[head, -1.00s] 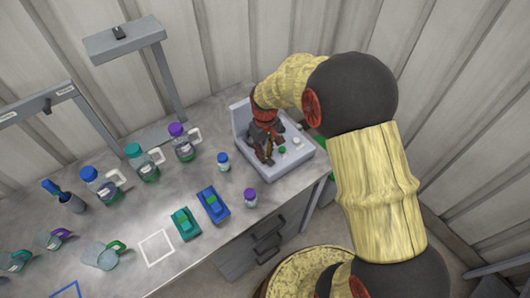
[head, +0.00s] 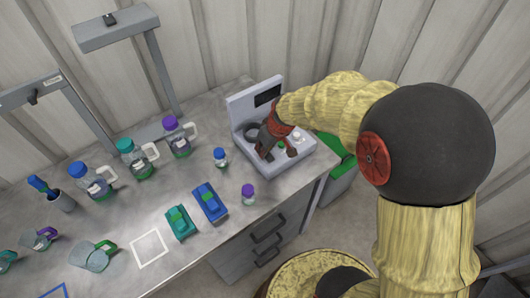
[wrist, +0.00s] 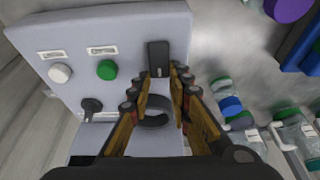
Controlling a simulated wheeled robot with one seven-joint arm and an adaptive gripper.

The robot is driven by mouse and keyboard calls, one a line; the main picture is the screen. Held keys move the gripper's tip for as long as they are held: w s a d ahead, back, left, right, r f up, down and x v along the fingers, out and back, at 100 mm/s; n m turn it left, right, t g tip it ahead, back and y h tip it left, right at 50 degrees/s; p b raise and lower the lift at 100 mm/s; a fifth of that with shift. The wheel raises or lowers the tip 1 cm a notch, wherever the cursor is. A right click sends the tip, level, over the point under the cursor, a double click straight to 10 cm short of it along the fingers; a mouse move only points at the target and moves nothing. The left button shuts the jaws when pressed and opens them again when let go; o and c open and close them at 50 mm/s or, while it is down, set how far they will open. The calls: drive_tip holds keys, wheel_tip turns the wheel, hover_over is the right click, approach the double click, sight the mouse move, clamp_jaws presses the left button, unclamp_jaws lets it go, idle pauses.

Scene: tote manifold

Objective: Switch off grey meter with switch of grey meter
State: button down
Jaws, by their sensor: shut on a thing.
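The grey meter (head: 293,163) stands at the right end of the bench, with a dark display (head: 267,95) on its upright back. In the wrist view its panel (wrist: 125,35) carries a white knob (wrist: 60,73), a green button (wrist: 107,69), a small black knob (wrist: 91,105) and a black switch (wrist: 159,55). My gripper (wrist: 162,75) reaches down to the panel, its fingertips on either side of the switch's near end, shut on it. The exact contact is partly hidden. In the head view my gripper (head: 268,152) covers the switch.
A dark ring (wrist: 155,112) on the meter lies between my fingers. A small blue-capped bottle (head: 219,158), a purple-capped bottle (head: 248,195) and a blue device (head: 209,202) stand left of the meter. A green bin (head: 340,160) is beyond the bench's right end.

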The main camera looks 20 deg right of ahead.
idle(0.4)
drive_tip(key=c, duration=1.8)
unclamp_jaws()
drive_tip(key=shift+o, duration=0.8)
drive_tip(key=shift+r, duration=0.1)
drive_tip(key=v, duration=1.1)
drive_tip(key=shift+s+r, duration=0.25)
drive_tip(key=shift+r, duration=0.1)
drive_tip(key=shift+d, duration=0.1)
